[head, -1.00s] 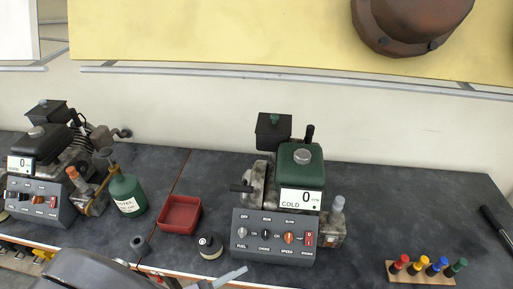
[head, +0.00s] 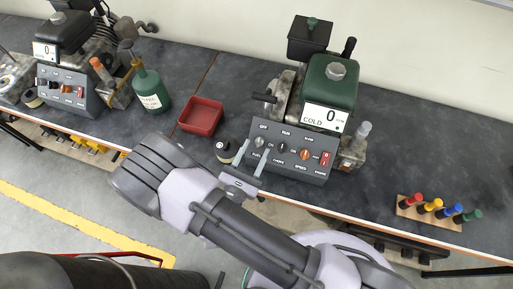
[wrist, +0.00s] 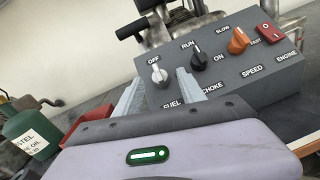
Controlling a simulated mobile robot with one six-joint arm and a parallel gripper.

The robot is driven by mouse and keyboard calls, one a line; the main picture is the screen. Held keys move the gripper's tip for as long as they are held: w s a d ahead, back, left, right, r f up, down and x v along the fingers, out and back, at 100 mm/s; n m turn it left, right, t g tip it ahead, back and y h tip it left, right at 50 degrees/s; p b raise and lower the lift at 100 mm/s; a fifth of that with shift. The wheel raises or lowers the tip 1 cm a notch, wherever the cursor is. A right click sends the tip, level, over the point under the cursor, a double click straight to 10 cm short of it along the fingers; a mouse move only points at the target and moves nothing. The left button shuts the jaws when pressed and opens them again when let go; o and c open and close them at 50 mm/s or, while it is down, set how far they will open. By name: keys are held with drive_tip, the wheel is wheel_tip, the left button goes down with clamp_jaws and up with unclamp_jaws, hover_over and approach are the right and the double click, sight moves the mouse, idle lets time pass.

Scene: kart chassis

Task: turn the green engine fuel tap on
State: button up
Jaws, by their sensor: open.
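The green engine (head: 330,82) stands on the bench with its grey control panel (head: 303,166) facing me. Its fuel tap is a pale grey knob (head: 259,142) at the panel's left end; it also shows in the wrist view (wrist: 159,75), below the OFF label and above FUEL. The knob's pointer appears upright, toward OFF. My gripper (head: 250,153) is open, with its two fingers at the panel's left end. In the wrist view my gripper (wrist: 158,82) has one finger on each side of the knob, apart from it. The right finger covers part of the panel beside the knob.
Right of the fuel tap are a black choke knob (wrist: 198,57), an orange speed knob (wrist: 238,41) and a red engine switch (wrist: 268,33). A small dark-and-white round item (head: 224,150) and a red tray (head: 201,116) stand left of the panel.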

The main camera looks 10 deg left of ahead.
drive_tip(key=shift+w+d, duration=0.15)
drive_tip(key=shift+w, duration=0.65)
clamp_jaws()
